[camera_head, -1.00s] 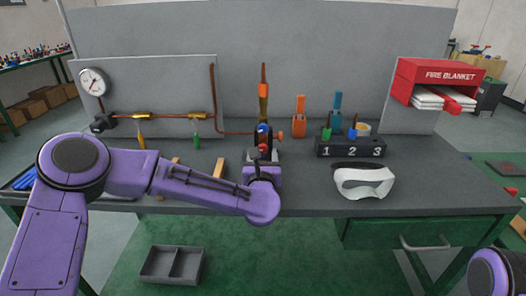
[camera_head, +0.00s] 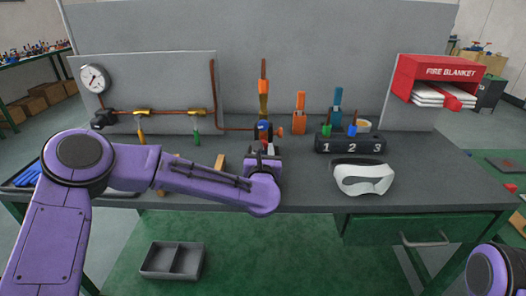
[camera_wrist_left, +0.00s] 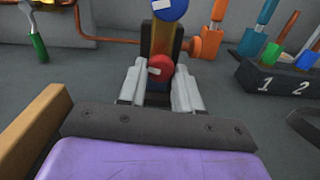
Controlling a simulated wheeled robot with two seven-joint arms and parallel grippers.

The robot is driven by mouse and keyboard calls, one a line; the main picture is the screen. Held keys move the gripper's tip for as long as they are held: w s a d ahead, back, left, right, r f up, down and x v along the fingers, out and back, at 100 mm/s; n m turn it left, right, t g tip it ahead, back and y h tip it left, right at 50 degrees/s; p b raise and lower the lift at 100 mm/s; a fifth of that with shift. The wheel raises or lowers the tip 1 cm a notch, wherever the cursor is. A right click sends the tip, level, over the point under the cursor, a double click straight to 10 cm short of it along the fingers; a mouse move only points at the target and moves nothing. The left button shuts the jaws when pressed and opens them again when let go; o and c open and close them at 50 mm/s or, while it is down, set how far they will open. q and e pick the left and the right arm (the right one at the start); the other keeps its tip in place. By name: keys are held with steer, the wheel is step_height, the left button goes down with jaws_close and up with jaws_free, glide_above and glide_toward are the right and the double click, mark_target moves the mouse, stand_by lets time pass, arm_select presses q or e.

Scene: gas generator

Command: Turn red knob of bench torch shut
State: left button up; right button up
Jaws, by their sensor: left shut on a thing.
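The bench torch (camera_head: 263,100) stands upright at the middle of the bench, with a blue knob (camera_head: 263,129) facing me. Its red knob (camera_wrist_left: 160,68) shows below the blue knob (camera_wrist_left: 169,8) in the left wrist view. My left gripper (camera_wrist_left: 159,84) is shut on the red knob, with one pale finger on each side of it. In the head view my left gripper (camera_head: 266,148) is at the torch's lower front and largely covers the red knob. My right gripper is out of view.
A copper pipe (camera_head: 212,90) runs to the torch from the left. A wooden block (camera_head: 220,162) lies left of my wrist. To the right are the numbered black holder (camera_head: 350,144) and a white visor (camera_head: 362,180).

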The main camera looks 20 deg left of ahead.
arm_select(q)
steer(key=m, duration=0.7)
steer(key=shift+r+m, duration=0.1)
steer(key=shift+m, duration=0.3)
steer(key=m, duration=0.4)
steer(key=shift+p, duration=0.3)
steer(key=shift+m+p, duration=0.4)
steer(key=shift+m, duration=1.6)
steer(key=o, duration=1)
steer(key=shift+o, duration=0.2)
steer(key=shift+s, duration=0.1)
